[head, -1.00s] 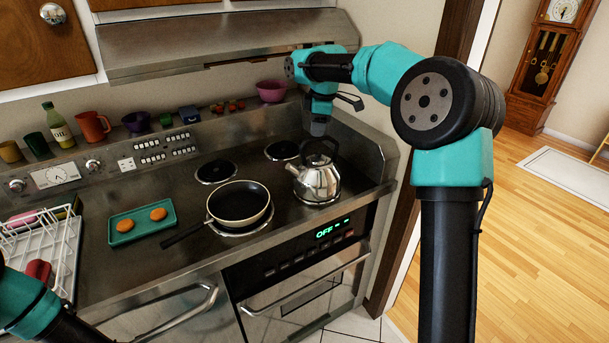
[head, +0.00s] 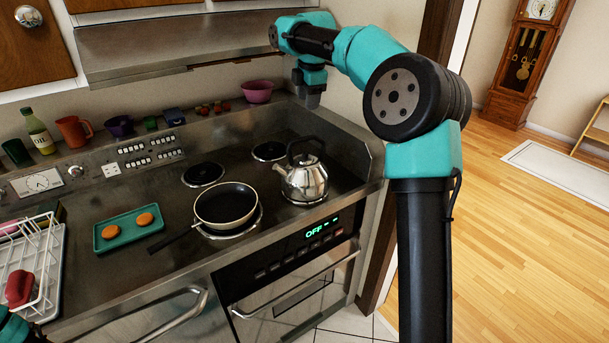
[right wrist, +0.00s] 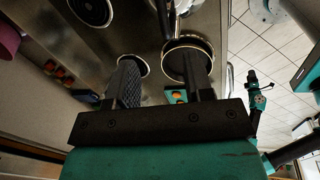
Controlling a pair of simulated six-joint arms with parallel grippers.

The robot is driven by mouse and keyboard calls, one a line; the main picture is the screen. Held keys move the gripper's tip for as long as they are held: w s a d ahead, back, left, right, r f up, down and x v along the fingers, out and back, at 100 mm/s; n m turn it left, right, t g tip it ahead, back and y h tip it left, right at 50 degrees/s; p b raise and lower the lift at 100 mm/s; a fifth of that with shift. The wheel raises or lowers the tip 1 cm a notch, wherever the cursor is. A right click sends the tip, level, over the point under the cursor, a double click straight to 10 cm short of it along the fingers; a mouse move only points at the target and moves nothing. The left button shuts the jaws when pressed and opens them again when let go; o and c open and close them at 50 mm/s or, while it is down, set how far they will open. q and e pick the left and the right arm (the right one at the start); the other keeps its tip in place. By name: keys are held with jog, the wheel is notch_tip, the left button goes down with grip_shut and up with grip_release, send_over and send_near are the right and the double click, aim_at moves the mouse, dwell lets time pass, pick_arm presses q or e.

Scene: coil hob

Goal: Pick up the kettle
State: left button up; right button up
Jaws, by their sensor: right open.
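The shiny metal kettle (head: 305,181) with a black handle stands upright on the front right burner. My right gripper (head: 308,101) is above and behind the kettle, apart from it and holding nothing. In the right wrist view its two fingers (right wrist: 165,78) are spread wide with nothing between them. Only a part of the kettle (right wrist: 181,6) shows there, cut off at the top edge. A bit of my left arm shows at the bottom left of the head view; its gripper is outside that view and unclear in the right wrist view.
A frying pan (head: 225,204) sits on the front left burner, left of the kettle. A teal tray (head: 112,240) with two orange-brown patties and a white dish rack (head: 52,255) are further left.

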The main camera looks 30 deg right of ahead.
send_near(304, 138)
jog(key=f, duration=0.1)
jog(key=w+f, duration=0.1)
jog(key=f, duration=0.1)
jog(key=w+f, duration=0.1)
jog(key=f, duration=0.1)
jog(key=shift+d+f, duration=0.15)
jog(key=shift+d, duration=0.2)
jog(key=shift+f, duration=0.1)
jog(key=shift+w+f, duration=0.15)
jog(key=shift+f, duration=1.1)
jog(key=shift+w+f, duration=0.1)
jog(key=shift+f, duration=1.15)
jog(key=shift+c, duration=0.3)
grip_shut()
jog(key=shift+r, duration=0.1)
